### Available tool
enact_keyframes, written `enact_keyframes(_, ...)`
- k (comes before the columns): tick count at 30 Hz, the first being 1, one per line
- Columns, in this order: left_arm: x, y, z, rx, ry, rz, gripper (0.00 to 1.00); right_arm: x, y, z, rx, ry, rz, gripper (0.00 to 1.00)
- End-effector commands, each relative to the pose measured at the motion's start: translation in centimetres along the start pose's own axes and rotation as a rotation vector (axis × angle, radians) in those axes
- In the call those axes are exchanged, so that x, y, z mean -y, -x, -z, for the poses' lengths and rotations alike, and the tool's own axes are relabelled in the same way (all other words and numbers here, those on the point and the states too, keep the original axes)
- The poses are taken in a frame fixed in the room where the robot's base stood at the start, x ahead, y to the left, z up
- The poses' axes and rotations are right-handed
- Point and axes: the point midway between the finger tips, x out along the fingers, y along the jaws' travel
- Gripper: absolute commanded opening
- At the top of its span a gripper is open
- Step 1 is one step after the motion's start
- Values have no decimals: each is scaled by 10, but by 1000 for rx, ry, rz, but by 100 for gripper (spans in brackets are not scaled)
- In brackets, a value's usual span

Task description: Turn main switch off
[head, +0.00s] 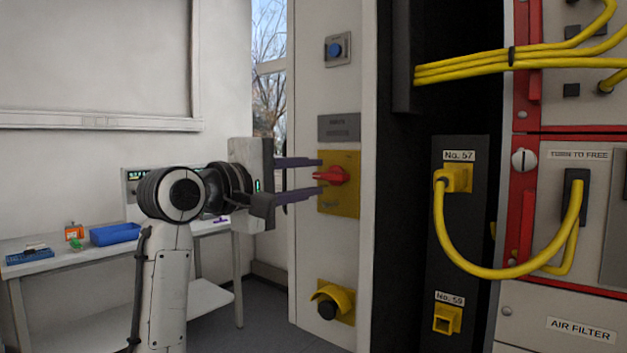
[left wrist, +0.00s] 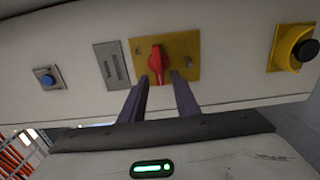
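The main switch is a red knob (head: 332,175) on a yellow plate (head: 345,200) on the pale cabinet panel. In the head view the knob's long side lies roughly level. My left gripper (head: 321,176) is open, its two dark fingers pointing at the switch, one higher and one lower. In the left wrist view the red knob (left wrist: 156,62) shows between and just beyond the fingertips (left wrist: 160,80), with a gap on each side. Whether the fingertips reach past the knob's front is hard to tell. My right gripper is not in view.
A blue button (head: 336,50) is above the switch and a black knob with a yellow shroud (head: 330,302) is below. Yellow cables (head: 510,270) hang on the rack at right. A table with a blue bin (head: 115,234) stands at left.

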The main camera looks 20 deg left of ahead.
Motion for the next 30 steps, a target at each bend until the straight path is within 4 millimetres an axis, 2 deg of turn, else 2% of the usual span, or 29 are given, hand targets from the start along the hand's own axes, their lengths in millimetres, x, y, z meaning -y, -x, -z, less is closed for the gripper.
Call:
enact_keyframes(6,2,45,1,-3,-2,-4,29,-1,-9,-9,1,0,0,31)
enact_keyframes(12,1,75,0,-1,-1,-2,29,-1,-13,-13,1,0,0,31)
enact_keyframes(18,1,85,0,-1,0,1,29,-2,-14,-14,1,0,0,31)
enact_keyframes(30,1,85,0,0,0,1,29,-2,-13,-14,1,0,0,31)
